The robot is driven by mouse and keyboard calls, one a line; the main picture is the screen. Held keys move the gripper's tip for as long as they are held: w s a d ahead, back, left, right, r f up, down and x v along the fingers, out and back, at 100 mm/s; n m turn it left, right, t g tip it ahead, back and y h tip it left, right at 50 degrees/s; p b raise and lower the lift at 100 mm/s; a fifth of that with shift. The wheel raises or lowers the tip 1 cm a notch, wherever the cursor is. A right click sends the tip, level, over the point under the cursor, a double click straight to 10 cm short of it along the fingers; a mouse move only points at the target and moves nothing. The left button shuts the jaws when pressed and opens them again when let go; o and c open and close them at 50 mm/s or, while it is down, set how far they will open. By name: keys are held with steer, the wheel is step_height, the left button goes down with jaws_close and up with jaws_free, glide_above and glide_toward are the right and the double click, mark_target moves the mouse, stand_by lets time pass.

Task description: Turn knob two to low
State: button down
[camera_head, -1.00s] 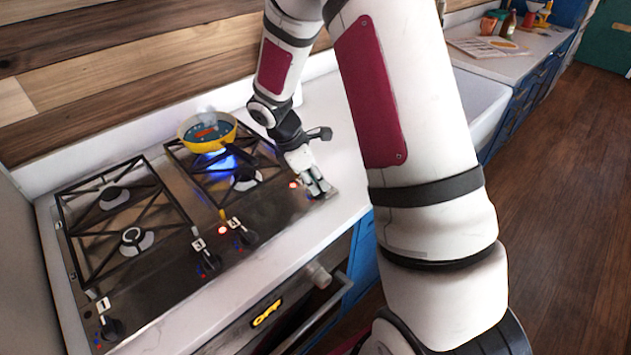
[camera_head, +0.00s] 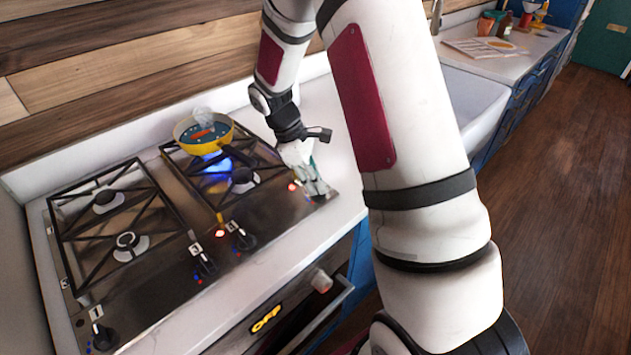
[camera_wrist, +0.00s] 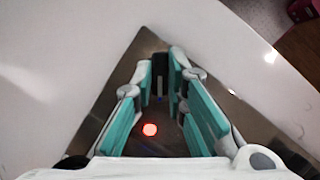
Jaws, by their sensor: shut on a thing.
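The cooktop (camera_head: 150,265) has dark knobs along its front edge. My gripper (camera_head: 318,188) reaches down at the cooktop's right front corner. In the wrist view its teal-padded fingers (camera_wrist: 160,85) are shut on a dark knob (camera_wrist: 158,72), which carries a pale pointer line. The fingers hide that knob in the head view, and I cannot see its number label. A red light (camera_head: 292,187) glows beside the gripper, and a red light (camera_wrist: 150,130) also shows in the wrist view. A blue flame (camera_head: 216,165) burns under the yellow pan (camera_head: 203,131).
The pan steams on the back right burner, with reddish food in liquid. Two knobs (camera_head: 205,265) (camera_head: 242,240) sit at the front middle, and the knob labelled 1 (camera_head: 104,338) at the front left. Below is an oven handle (camera_head: 325,318). Bare counter (camera_head: 335,160) lies right of the cooktop.

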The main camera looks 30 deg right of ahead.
steer(key=shift+s+f, duration=0.1)
steer(key=c, duration=1.6)
jaws_free()
steer(key=v, duration=1.2)
steer(key=s+a+r+m+t+y, duration=0.1)
steer(key=s+a+r+m+t, duration=0.2)
steer(key=s+r, duration=0.45)
steer(key=s+a+r+m+t+y, duration=0.1)
steer(key=s+a+r+m+t, duration=0.2)
steer(key=s+r, duration=0.45)
steer(key=s+a+f+m+t+y, duration=0.1)
steer(key=s+a+m+t, duration=0.1)
steer(key=s, duration=0.6)
steer(key=shift+s+a+f+m, duration=0.3)
steer(key=shift+s+a+m, duration=0.1)
steer(key=shift+a+m, duration=0.25)
